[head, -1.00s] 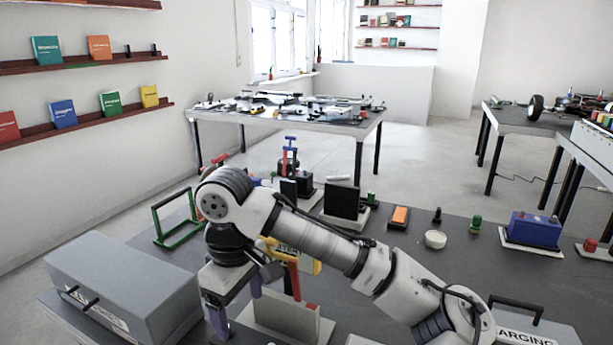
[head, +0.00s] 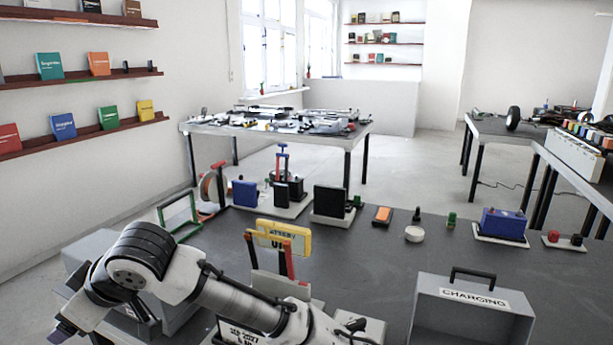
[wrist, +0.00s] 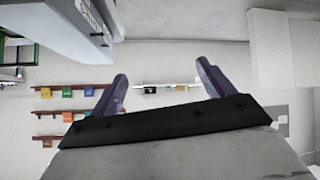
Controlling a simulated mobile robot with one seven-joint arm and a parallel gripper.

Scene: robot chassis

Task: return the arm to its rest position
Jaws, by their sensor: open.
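My arm (head: 235,298) reaches across the lower left of the head view, over the dark grey table (head: 375,257). My gripper (head: 58,335) is at the lower left edge of the head view, partly cut off. In the wrist view, my gripper (wrist: 160,92) shows two purple fingers spread apart with nothing between them. The wrist view shows wall shelves with books beyond the fingers, tilted and small.
A grey box (head: 88,247) is partly hidden behind my arm. A yellow sign (head: 284,236) and a grey charging case (head: 472,308) stand on the table. A green frame (head: 180,215), a black block (head: 331,203) and a blue battery (head: 503,223) line the far side.

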